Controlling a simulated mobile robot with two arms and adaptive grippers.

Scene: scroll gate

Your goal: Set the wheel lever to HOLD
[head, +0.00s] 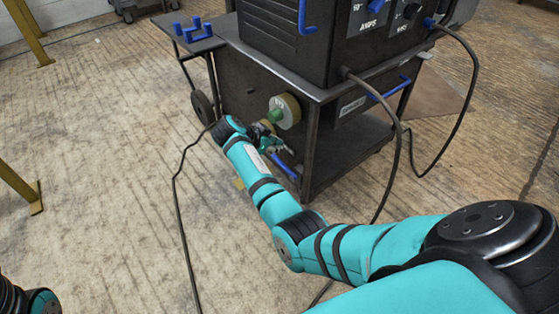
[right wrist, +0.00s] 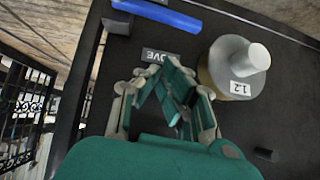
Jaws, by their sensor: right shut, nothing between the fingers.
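A blue bar, which looks like the wheel lever (head: 287,170), is low on the dark cart's side, beyond my right gripper (head: 270,146). In the right wrist view a blue bar (right wrist: 160,14) runs across the top, with a dark block at its left end. A small plate (right wrist: 157,56) ending in "OVE" sits just below it, upside down and partly covered by my fingers. My right gripper (right wrist: 172,68) is shut and empty in front of this panel, apart from the blue bar. No HOLD label is readable. My left gripper is out of view.
A drum marked "1.2" (right wrist: 235,68) is close right of my fingers. A cable (head: 178,215) lies on the floor; the floor at left is mostly clear.

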